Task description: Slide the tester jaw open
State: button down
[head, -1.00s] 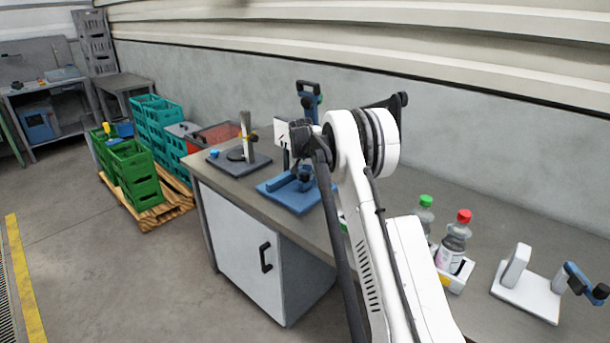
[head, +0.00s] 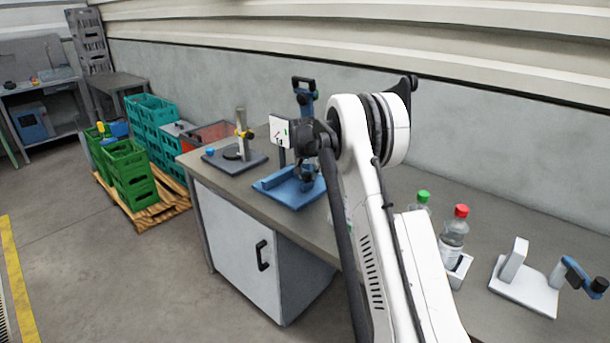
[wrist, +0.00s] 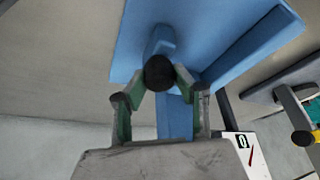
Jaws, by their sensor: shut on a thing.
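The tester is a blue bench device with a flat blue base (head: 274,190) on the grey bench; the blue base (wrist: 225,25) also shows in the wrist view. A black round knob (wrist: 159,72) stands on a blue piece of it, which I take for the sliding jaw. My gripper (wrist: 161,78) has a finger on each side of the knob and is shut on it. In the head view my gripper (head: 306,168) is low over the base, partly hidden by my arm. The jaw's exact gap cannot be made out.
A white gauge panel (head: 280,131) stands behind the tester. A dark stand (head: 236,158) is to its left. To the right are bottles (head: 454,232) and a white fixture (head: 526,285) with a blue handle. Green crates (head: 132,175) stand on a floor pallet.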

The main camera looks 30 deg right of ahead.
jog(key=shift+s+d+f, duration=0.1)
jog(key=shift+s, duration=0.05)
jog(key=c, duration=1.4)
grip_release()
jog(key=shift+s, duration=0.1)
jog(key=v, duration=1.2)
jog(key=shift+d, duration=0.1)
